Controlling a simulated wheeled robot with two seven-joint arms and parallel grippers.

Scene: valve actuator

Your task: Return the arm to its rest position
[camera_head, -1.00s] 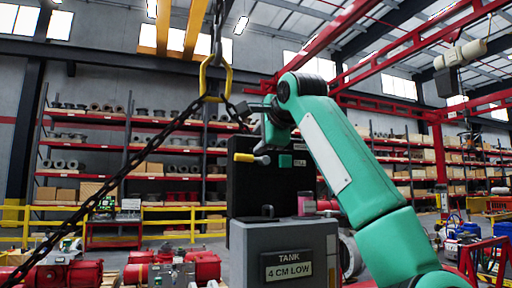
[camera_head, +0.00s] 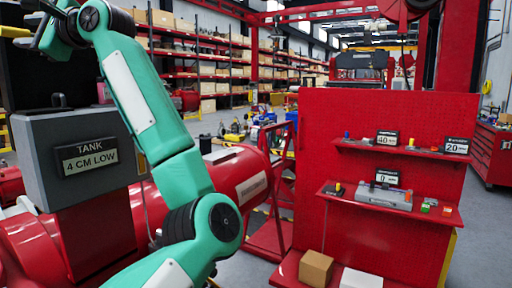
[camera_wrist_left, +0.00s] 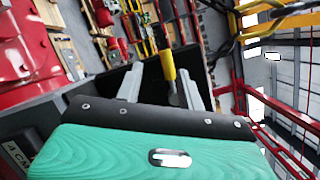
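My left arm (camera_head: 150,110) is green with dark joints and reaches up from the bottom to the upper left in the head view. My left gripper (camera_head: 42,35) is partly cut off there, above the grey tank box. In the left wrist view its two grey fingers (camera_wrist_left: 160,72) stand apart. A yellow-handled lever (camera_wrist_left: 167,65) with a dark end shows between the fingers; I cannot tell whether they touch it. Its yellow end (camera_head: 15,32) also shows at the left edge of the head view. My right gripper is not in view.
The grey tank box (camera_head: 85,158) with a "4 CM LOW" sign stands beside my left arm. A red panel (camera_head: 400,115) with two shelves of small parts stands to the right. A cardboard box (camera_head: 316,268) sits on its lower ledge. Grey floor shows between them.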

